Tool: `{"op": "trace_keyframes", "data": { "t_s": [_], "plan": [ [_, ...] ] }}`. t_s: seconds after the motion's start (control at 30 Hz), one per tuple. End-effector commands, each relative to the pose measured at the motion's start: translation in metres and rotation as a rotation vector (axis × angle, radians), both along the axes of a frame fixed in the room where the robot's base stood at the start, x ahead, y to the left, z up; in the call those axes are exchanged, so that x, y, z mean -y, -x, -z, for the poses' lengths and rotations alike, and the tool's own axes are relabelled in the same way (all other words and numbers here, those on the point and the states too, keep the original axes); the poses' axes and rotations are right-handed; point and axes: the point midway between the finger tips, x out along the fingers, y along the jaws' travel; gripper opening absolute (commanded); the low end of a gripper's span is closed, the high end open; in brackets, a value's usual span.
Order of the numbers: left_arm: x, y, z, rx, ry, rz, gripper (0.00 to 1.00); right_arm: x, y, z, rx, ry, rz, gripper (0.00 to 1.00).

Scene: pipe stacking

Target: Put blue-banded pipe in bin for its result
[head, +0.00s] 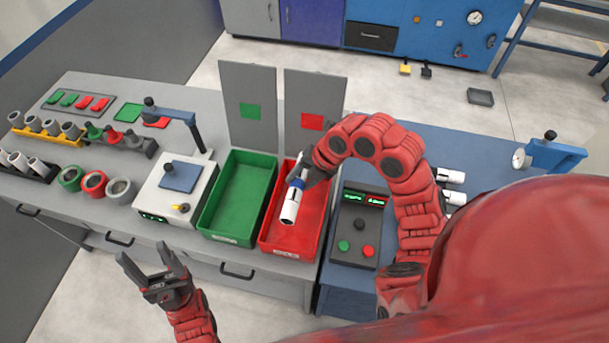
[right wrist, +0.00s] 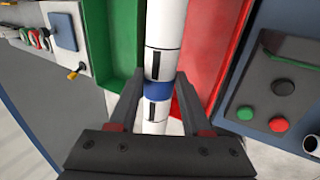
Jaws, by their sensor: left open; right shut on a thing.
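The blue-banded pipe (head: 290,206) is white with a blue band and is held over the red bin (head: 267,240). My right gripper (head: 301,181) is shut on it near the band. In the right wrist view the pipe (right wrist: 160,62) runs between the fingers of the right gripper (right wrist: 155,98), with its blue band at the fingertips. The green bin (head: 205,222) stands just left of the red bin and looks empty. My left gripper (head: 150,272) is open and empty, in front of the bench. Whether the pipe touches the red bin's floor, I cannot tell.
Left of the bins is a white device (head: 150,205) with a blue plate. Right is a dark control box (head: 356,222) with lit displays and buttons. Upright panels with green (head: 250,82) and red (head: 312,90) squares stand behind the bins. White pipes (head: 452,176) lie farther right.

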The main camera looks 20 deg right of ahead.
Motion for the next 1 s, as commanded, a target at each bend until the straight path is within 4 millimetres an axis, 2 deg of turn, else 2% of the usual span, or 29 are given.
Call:
{"op": "trace_keyframes", "data": {
  "t_s": [0.03,0.37,0.63,0.7,1.0],
  "plan": [
    [0.0,0.0,0.006,0.0,0.0,0.0,0.63,0.0,0.0,0.006,0.001,-0.001,0.0,0.0],
    [0.0,0.0,0.01,0.0,0.0,0.0,0.63,0.0,0.0,0.02,0.001,-0.003,0.001,0.0],
    [0.0,0.0,0.019,0.0,0.0,0.0,0.63,0.0,0.0,0.048,0.001,-0.001,0.0,0.0],
    [0.0,0.0,0.032,0.0,0.0,0.0,0.63,0.0,-0.001,0.059,0.003,-0.003,0.0,0.0],
    [0.0,0.0,0.063,0.0,0.0,0.0,0.63,0.0,0.0,0.089,0.001,-0.001,0.001,0.0]
  ]
}}
